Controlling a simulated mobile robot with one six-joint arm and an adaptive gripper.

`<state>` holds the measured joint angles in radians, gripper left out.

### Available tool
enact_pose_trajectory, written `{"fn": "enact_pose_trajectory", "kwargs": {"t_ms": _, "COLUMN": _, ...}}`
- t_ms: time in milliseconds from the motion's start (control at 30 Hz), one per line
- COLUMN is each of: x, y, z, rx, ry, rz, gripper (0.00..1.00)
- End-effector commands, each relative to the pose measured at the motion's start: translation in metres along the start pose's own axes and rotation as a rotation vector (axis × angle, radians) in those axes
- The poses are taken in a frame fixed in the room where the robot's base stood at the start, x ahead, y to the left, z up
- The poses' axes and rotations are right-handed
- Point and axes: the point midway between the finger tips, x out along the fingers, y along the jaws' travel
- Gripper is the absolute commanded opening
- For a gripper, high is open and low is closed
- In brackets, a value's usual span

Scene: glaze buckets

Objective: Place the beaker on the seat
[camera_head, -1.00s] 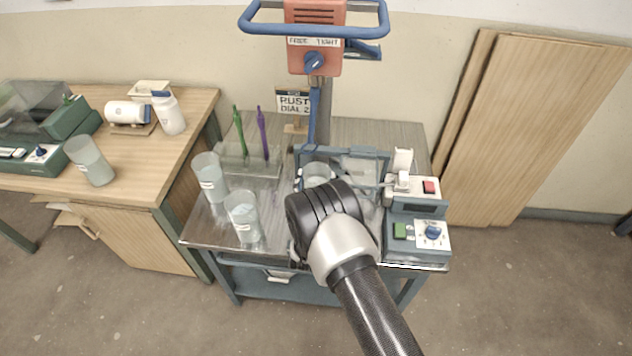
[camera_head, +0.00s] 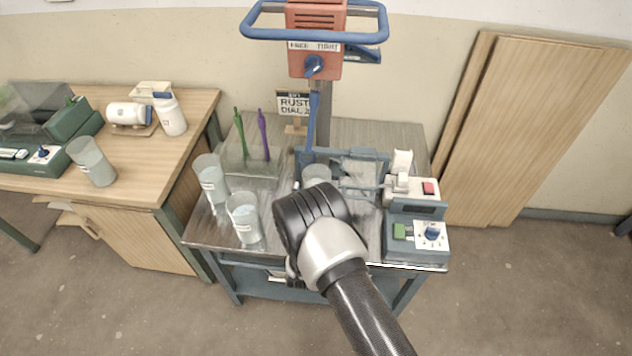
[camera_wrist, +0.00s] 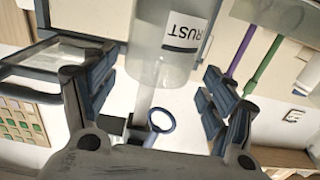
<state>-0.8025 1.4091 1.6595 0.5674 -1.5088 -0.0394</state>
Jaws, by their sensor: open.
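A translucent beaker (camera_head: 317,174) stands at the blue-grey frame (camera_head: 345,154) of the bench device, its lower part hidden behind my wrist. A beaker with a RUST label (camera_wrist: 165,42) fills the upper middle of the wrist view; it appears to be the same one. My gripper (camera_wrist: 160,75) is open, with a finger on each side of this beaker and visible gaps; I cannot tell its depth between them. In the head view my wrist hides the fingers. I cannot tell which part is the seat.
Two more beakers (camera_head: 210,178) (camera_head: 243,217) stand left on the metal cart. Green and purple sticks (camera_head: 263,135) rise behind them. A control box (camera_head: 417,235) stands right. Another beaker (camera_head: 91,162) is on the wooden table. An orange column head (camera_head: 316,40) rises at the back.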

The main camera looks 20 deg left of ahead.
Motion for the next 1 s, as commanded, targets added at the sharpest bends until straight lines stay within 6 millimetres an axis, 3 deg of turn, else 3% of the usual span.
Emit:
{"fn": "enact_pose_trajectory", "kwargs": {"t_ms": 200, "x": -0.047, "y": -0.001, "z": -0.002, "rx": -0.003, "ry": -0.002, "rz": -0.003, "gripper": 0.77}}
{"fn": "enact_pose_trajectory", "kwargs": {"t_ms": 400, "x": -0.070, "y": 0.000, "z": -0.001, "rx": -0.001, "ry": -0.001, "rz": 0.000, "gripper": 0.77}}
{"fn": "enact_pose_trajectory", "kwargs": {"t_ms": 1000, "x": -0.074, "y": 0.000, "z": 0.000, "rx": 0.000, "ry": 0.001, "rz": 0.001, "gripper": 0.77}}
